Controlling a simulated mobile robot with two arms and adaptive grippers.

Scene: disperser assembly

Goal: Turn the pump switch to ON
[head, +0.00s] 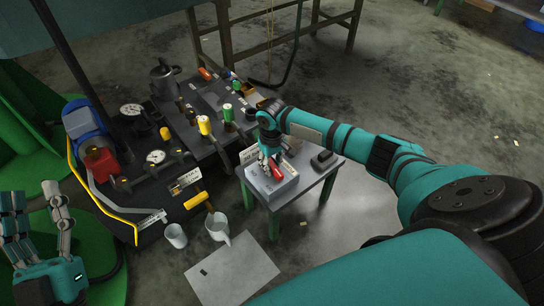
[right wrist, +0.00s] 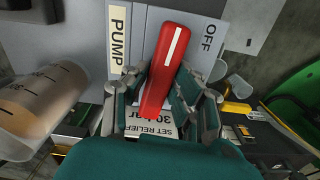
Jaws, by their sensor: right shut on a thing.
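The pump switch is a grey box (head: 262,188) with a red handle (head: 277,166) on the small grey table. In the right wrist view the red handle (right wrist: 172,52) has a white stripe and slants up and slightly right, between the PUMP label (right wrist: 119,40) and the OFF label (right wrist: 209,38). No ON label is readable. My right gripper (head: 270,158) is at the switch, its fingers shut on the handle's lower part (right wrist: 160,92). My left gripper (head: 35,195) is open and empty at the far left, away from the switch.
A dark object (head: 323,160) lies on the small table (head: 318,178). A dark bench beside it holds a blue motor (head: 82,119), gauges and valves with yellow (head: 204,125) and green handles. Beakers (head: 218,226) and a pale sheet (head: 232,272) are in front. Floor on the right is mostly clear.

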